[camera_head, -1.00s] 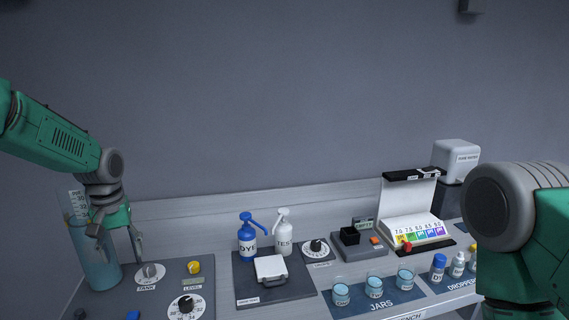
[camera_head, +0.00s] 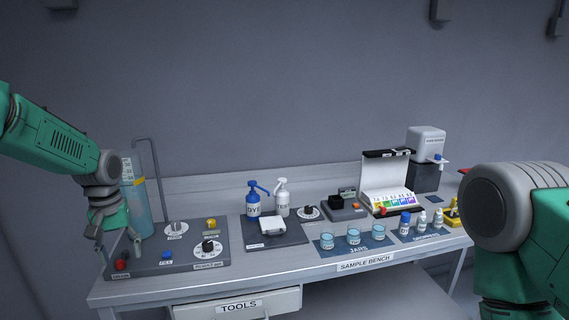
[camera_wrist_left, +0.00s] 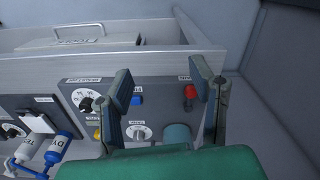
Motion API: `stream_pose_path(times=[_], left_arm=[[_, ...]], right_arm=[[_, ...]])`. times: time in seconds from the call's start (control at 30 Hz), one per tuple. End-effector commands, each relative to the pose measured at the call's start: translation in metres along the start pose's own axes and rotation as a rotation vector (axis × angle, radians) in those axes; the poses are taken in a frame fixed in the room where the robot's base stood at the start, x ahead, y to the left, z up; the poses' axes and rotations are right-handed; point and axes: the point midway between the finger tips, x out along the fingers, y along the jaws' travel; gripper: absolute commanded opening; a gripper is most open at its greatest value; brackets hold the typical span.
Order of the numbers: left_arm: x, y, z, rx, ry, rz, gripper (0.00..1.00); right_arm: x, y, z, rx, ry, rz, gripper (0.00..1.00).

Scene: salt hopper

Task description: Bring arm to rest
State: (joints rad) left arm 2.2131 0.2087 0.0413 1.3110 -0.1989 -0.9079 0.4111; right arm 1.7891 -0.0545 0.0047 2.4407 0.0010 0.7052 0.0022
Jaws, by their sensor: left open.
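My left gripper (camera_head: 116,243) hangs at the left end of the bench, in front of the clear water cylinder (camera_head: 138,200). Its fingers are apart and nothing is between them. In the left wrist view the open fingers (camera_wrist_left: 166,95) are over the control panel, which has a dial, a blue button (camera_wrist_left: 136,100) and a red knob (camera_wrist_left: 190,92). My right arm (camera_head: 520,235) fills the right edge of the head view; its gripper is out of the picture.
The sample bench (camera_head: 270,265) holds blue DYE (camera_head: 253,203) and white TEST (camera_head: 282,200) pump bottles, several jars (camera_head: 353,236), a colour chart (camera_head: 390,197) and dropper bottles (camera_head: 405,224). A TOOLS drawer (camera_head: 237,305) is under the front edge.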

Motion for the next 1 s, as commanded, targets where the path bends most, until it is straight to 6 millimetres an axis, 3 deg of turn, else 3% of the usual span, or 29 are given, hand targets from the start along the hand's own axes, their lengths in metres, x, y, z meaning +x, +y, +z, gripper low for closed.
stream_pose_path(times=[0.37, 0.47, 0.63, 0.77, 0.9, 1.0], left_arm=[[0.081, 0.011, 0.033, 0.073, -0.002, 0.012, 0.49], [0.108, 0.013, 0.050, 0.098, -0.001, 0.018, 0.49], [0.171, 0.015, 0.089, 0.156, -0.001, 0.028, 0.49], [0.238, 0.010, 0.143, 0.217, -0.004, 0.036, 0.49], [0.310, -0.009, 0.225, 0.296, 0.001, 0.040, 0.49], [0.344, -0.029, 0.285, 0.353, 0.012, 0.035, 0.49]], right_arm=[[0.017, 0.000, 0.001, 0.000, 0.001, 0.000, 0.00], [0.022, 0.000, 0.001, 0.000, 0.001, 0.000, 0.00], [0.036, 0.000, 0.002, 0.000, 0.000, 0.000, 0.00], [0.054, 0.000, 0.003, 0.000, 0.000, 0.000, 0.00], [0.077, -0.001, 0.004, 0.000, 0.000, 0.000, 0.00], [0.094, -0.001, 0.005, 0.000, 0.000, 0.000, 0.00]])
